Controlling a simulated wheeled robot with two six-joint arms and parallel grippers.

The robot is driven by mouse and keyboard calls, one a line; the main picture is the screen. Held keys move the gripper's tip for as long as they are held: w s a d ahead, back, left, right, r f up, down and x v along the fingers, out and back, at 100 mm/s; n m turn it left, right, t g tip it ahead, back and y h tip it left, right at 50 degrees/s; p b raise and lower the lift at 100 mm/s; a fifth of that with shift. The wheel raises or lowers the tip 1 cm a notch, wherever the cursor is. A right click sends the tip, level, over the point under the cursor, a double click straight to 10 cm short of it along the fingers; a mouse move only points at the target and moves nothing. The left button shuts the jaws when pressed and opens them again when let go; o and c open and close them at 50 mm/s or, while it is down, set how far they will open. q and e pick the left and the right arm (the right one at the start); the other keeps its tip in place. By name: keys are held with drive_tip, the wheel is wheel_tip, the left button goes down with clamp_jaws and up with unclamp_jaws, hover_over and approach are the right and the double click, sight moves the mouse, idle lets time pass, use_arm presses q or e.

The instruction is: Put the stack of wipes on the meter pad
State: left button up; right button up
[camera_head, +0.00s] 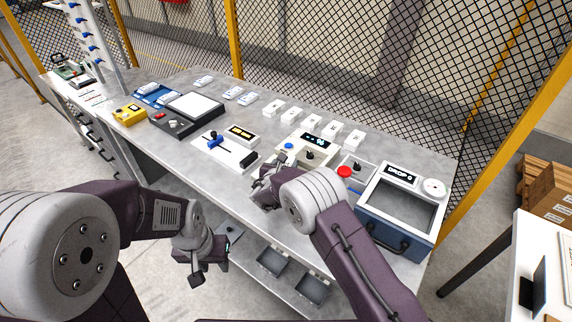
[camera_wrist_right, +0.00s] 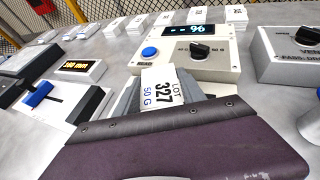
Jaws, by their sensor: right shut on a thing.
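My right gripper (camera_head: 262,190) is low over the bench front, before the meter (camera_head: 316,143). It is shut on a white stack of wipes, whose label reads LOT 327, 50 G in the right wrist view (camera_wrist_right: 164,92). The dark gripper body (camera_wrist_right: 180,140) hides the stack's lower part. The meter also shows in the right wrist view (camera_wrist_right: 188,62), with a lit display, a blue button and a black knob. The pad at its front is mostly hidden by the gripper and stack; contact cannot be told. My left gripper (camera_head: 208,254) hangs off the bench's front edge; its jaws are unclear.
Several white labelled stacks (camera_head: 291,113) stand behind the meter. A slide gauge (camera_head: 222,147) lies left of it. Mesh fence (camera_head: 320,50) closes the back.

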drive_tip(key=shift+w+f, duration=0.15)
drive_tip(key=shift+f, duration=0.4)
drive_tip(key=shift+f, duration=0.1)
drive_tip(key=o, duration=1.4)
